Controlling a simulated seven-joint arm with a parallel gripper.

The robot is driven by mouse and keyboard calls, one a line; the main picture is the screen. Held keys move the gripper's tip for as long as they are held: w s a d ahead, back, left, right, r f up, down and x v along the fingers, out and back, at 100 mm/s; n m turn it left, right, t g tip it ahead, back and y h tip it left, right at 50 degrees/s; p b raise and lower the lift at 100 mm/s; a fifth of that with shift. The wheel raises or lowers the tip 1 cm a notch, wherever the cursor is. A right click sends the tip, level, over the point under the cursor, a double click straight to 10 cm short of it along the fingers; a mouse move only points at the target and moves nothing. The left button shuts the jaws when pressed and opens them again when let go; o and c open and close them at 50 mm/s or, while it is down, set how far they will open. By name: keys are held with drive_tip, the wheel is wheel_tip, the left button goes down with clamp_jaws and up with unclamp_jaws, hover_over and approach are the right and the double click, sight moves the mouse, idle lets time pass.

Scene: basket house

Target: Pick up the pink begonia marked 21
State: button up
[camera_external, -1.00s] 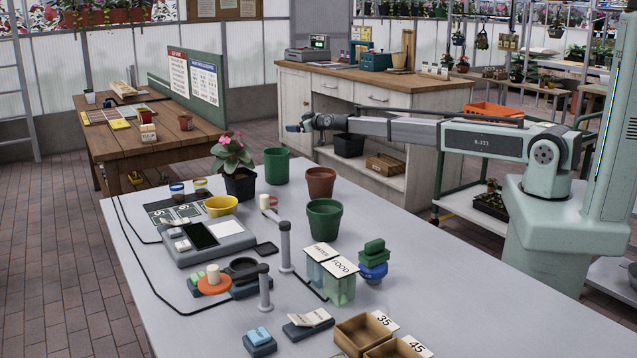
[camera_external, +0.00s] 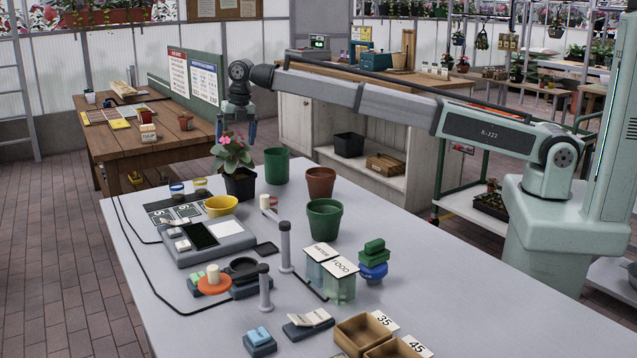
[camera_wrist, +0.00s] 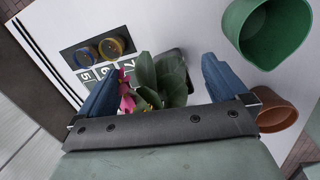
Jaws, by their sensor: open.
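The pink begonia (camera_external: 234,155) stands upright in a dark square pot (camera_external: 240,184) at the far left edge of the grey table. No number mark is readable on it. My gripper (camera_external: 236,135) points down just above and behind the plant in the external view, with its blue fingers apart. In the wrist view the begonia's leaves and pink flowers (camera_wrist: 150,85) show between the two open fingers of my gripper (camera_wrist: 155,80). Whether the fingers touch the plant cannot be told. The pot is mostly hidden there by leaves and the gripper body.
A yellow bowl (camera_external: 221,206) and a mat with number cards (camera_external: 178,210) lie to the front left.

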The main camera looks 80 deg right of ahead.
drive_tip(key=s+a+r+n+g, duration=0.2)
drive_tip(key=s+a+r+n, duration=0.1)
drive_tip(key=a, duration=0.2)
hover_over(239, 176)
drive_tip(key=s+a, duration=0.1)
drive_tip(key=a, duration=0.1)
drive_tip(key=f, duration=0.8)
drive_tip(key=shift+s, duration=0.2)
drive_tip(key=shift+w+f, duration=0.2)
drive_tip(key=shift+f, duration=2.7)
drive_tip(key=shift+c, duration=0.5)
drive_tip(key=c, duration=0.8)
